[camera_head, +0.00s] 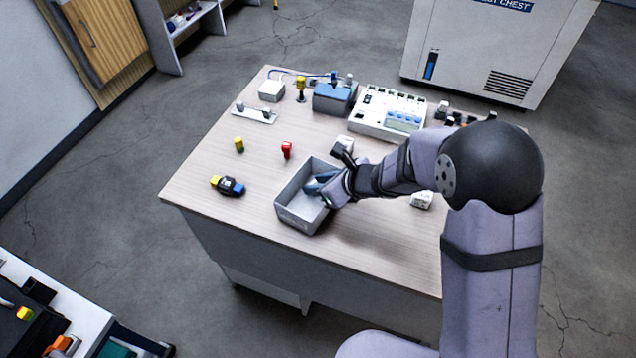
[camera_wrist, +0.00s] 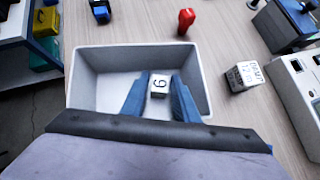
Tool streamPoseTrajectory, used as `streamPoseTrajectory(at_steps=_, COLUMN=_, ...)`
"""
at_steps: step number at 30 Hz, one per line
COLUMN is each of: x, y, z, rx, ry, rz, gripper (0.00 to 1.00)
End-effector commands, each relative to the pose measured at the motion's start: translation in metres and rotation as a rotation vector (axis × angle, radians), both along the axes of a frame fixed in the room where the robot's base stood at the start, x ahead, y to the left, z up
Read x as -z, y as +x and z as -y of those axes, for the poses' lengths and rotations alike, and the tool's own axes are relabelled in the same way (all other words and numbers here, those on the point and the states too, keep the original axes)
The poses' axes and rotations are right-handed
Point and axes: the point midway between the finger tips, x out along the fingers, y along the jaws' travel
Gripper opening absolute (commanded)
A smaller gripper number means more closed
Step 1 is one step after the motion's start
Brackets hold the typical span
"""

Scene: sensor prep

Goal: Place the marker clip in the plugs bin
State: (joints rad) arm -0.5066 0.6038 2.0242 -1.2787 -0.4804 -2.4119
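The marker clip appears to be a small white block (camera_wrist: 159,87) with a black digit, seen in the wrist view. It sits between the two blue fingertips of my gripper (camera_wrist: 160,92), which flank it closely and seem closed on it. The grey open bin (camera_wrist: 86,75) lies around and under the fingers. In the camera_head view, my gripper (camera_head: 318,187) reaches into the bin (camera_head: 296,215) from the right, fingers pointing down inside the walls. The clip cannot be made out there, and part of the bin is hidden by the gripper.
A red plug (camera_head: 286,150), a yellow plug (camera_head: 239,145) and a black, yellow and blue part (camera_head: 228,186) stand left of and behind the bin. A white printed block (camera_wrist: 243,76) is close to the right. A white device (camera_head: 388,113) and blue box (camera_head: 334,97) stand farther back.

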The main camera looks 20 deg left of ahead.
Motion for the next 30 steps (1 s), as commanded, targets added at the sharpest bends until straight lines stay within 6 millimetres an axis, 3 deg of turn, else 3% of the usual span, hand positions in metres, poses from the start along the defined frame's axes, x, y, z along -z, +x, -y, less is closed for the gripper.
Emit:
streamPoseTrajectory(at_steps=8, x=-0.015, y=-0.003, z=0.01, rx=0.001, ry=0.001, rz=0.003, gripper=0.27)
streamPoseTrajectory(at_steps=21, x=-0.068, y=-0.023, z=0.059, rx=0.002, ry=0.001, rz=0.003, gripper=0.27)
streamPoseTrajectory(at_steps=30, x=-0.087, y=-0.031, z=0.077, rx=0.001, ry=0.0, rz=0.0, gripper=0.27)
